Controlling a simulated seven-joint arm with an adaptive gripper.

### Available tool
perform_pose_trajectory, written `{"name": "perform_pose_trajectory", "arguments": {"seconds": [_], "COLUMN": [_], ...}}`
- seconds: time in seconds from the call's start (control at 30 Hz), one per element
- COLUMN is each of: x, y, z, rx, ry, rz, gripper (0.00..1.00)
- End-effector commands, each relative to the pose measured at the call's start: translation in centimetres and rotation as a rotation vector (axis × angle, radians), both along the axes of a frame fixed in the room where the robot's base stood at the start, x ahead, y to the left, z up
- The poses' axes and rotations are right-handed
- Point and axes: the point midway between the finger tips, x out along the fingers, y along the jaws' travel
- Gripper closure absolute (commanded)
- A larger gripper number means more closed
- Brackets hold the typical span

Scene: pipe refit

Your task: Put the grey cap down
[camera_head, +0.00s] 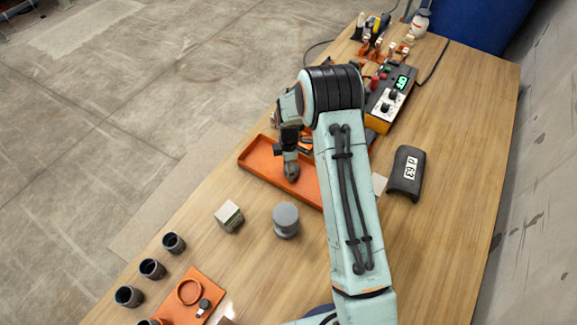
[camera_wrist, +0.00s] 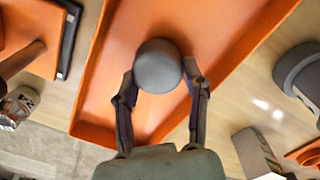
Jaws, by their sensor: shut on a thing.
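The grey cap (camera_head: 291,172), round and smooth, is between the fingers of my gripper (camera_head: 290,162). In the wrist view the cap (camera_wrist: 158,60) shows its rounded top, with a finger of my gripper (camera_wrist: 159,80) pressed to each side. Both are over the orange tray (camera_head: 252,167). The tray's bare floor (camera_wrist: 205,35) surrounds the cap in the wrist view. I cannot tell whether the cap touches the tray floor. My arm hides part of the tray in the head view.
A grey cylindrical fitting (camera_head: 286,221) and a small pale-topped block (camera_head: 229,216) stand in front of the tray. Several dark cups (camera_head: 152,269) and an orange plate (camera_head: 205,291) are at lower left. A dark curved shell (camera_head: 406,172) and a meter box (camera_head: 389,103) lie right.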

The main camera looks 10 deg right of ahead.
Motion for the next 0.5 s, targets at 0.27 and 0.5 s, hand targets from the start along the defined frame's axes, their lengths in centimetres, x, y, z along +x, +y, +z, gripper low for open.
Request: {"name": "perform_pose_trajectory", "arguments": {"seconds": [0.27,0.5], "x": [-0.02,-0.03], "y": [0.03,0.02], "z": [-0.32,-0.27], "rx": [0.000,0.000], "ry": [0.000,0.000], "rz": [0.001,0.001], "gripper": [0.49,0.29]}}
